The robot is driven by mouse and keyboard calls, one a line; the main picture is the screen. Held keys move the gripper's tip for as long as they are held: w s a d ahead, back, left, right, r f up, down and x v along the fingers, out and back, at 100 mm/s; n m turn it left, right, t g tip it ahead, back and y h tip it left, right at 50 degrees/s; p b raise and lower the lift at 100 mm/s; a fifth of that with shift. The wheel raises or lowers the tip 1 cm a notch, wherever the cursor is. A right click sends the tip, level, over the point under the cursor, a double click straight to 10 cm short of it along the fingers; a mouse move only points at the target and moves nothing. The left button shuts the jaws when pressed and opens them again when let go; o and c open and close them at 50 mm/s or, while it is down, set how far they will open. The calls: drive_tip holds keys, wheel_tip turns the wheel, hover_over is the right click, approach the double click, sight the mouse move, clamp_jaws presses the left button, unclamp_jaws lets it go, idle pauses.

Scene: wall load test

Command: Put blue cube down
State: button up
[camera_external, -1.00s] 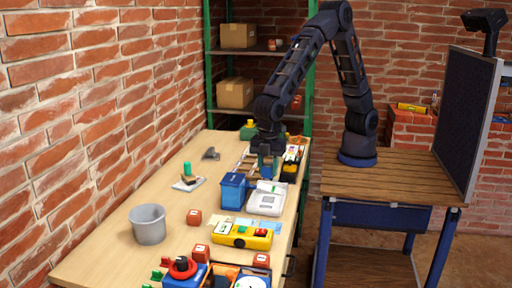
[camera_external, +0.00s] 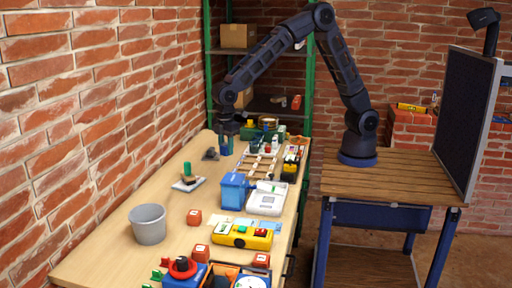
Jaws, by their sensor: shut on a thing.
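My gripper (camera_external: 227,140) is at the far end of the workbench, shut on the small blue cube (camera_external: 226,150). The cube is partly hidden by the fingers. The cube is over or close to the bench top; I cannot tell whether it touches the wood. A dark grey object (camera_external: 210,154) lies just left of the cube, apart from it or nearly so.
A wooden rack (camera_external: 257,163) with small coloured pieces lies to the right. A blue bin (camera_external: 234,191) and a white scale (camera_external: 266,203) stand nearer. A grey bucket (camera_external: 148,224) stands front left. The workbench (camera_external: 165,195) has bare room along its left side.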

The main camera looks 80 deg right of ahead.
drive_tip(key=w+d+m, duration=0.2)
drive_tip(key=w+d, duration=0.4)
drive_tip(key=d, duration=0.5)
drive_tip(key=w+d+m, duration=0.2)
drive_tip(key=w+d, duration=0.4)
drive_tip(key=d, duration=0.4)
drive_tip(key=w+d+m, duration=0.2)
drive_tip(key=w+d, duration=0.4)
drive_tip(key=d, duration=0.5)
drive_tip(key=w+d+m, duration=0.1)
drive_tip(key=d+m, duration=0.5)
drive_tip(key=d, duration=2.7)
drive_tip(key=f, duration=2)
drive_tip(key=shift+a, duration=0.2)
drive_tip(key=o, duration=0.8)
drive_tip(key=shift+f, duration=0.1)
drive_tip(key=shift+o, duration=1.1)
